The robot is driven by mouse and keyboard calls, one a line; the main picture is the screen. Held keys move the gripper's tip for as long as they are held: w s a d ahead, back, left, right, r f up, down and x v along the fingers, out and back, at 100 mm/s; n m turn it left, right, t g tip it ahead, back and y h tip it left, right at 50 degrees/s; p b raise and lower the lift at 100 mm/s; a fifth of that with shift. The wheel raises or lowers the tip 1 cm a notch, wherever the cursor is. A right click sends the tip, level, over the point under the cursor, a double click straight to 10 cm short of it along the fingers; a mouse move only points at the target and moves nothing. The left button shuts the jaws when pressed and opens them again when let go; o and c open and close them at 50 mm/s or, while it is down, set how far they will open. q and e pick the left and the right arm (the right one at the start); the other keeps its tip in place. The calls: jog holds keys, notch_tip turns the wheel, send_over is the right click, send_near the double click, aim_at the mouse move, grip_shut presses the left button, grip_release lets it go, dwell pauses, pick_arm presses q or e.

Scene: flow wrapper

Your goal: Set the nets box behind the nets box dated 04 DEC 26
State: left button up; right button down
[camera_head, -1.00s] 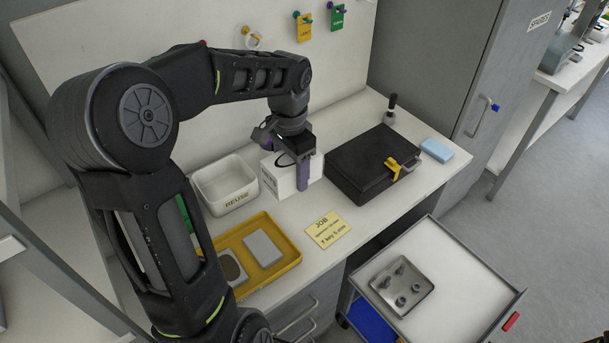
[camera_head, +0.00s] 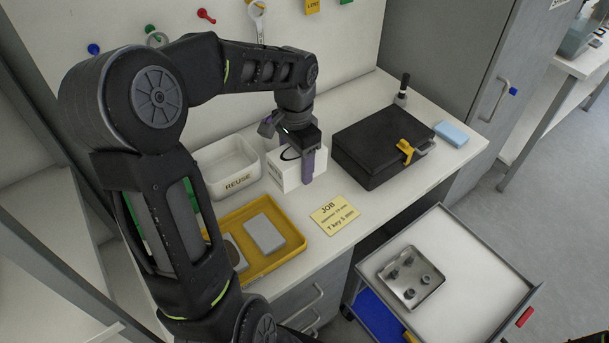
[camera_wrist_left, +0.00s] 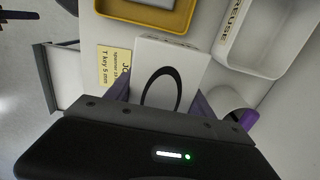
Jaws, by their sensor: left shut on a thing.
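A white box (camera_head: 300,170) with a black oval on its top is at the bench, between the white bin and the black case. Dark print on its left face is too small to read. My left gripper (camera_head: 298,150) is over it, its purple fingers shut on two opposite sides. In the left wrist view the box (camera_wrist_left: 172,62) sits between the fingers, oval facing the camera. I cannot tell whether its base touches the bench. No second nets box and no date 04 DEC 26 can be made out.
A white REUSE bin (camera_head: 253,173) stands left, a black case (camera_head: 378,140) right. A yellow tray (camera_head: 292,243) and a JOB card (camera_head: 335,214) lie in front. A dark-handled tool (camera_head: 402,88) and blue block (camera_head: 452,133) are farther right. A cart (camera_head: 475,275) stands below.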

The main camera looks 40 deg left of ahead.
pick_arm(q)
send_over(298, 196)
jog(key=shift+f, duration=2.35)
jog(key=shift+f+p, duration=0.4)
jog(key=shift+f, duration=1.5)
jog(key=shift+f, duration=0.1)
jog(key=o, duration=1.4)
notch_tip(298, 196, up, 12)
jog(key=shift+r+b, duration=0.15)
jog(key=shift+b, duration=0.2)
jog(key=shift+o, duration=0.4)
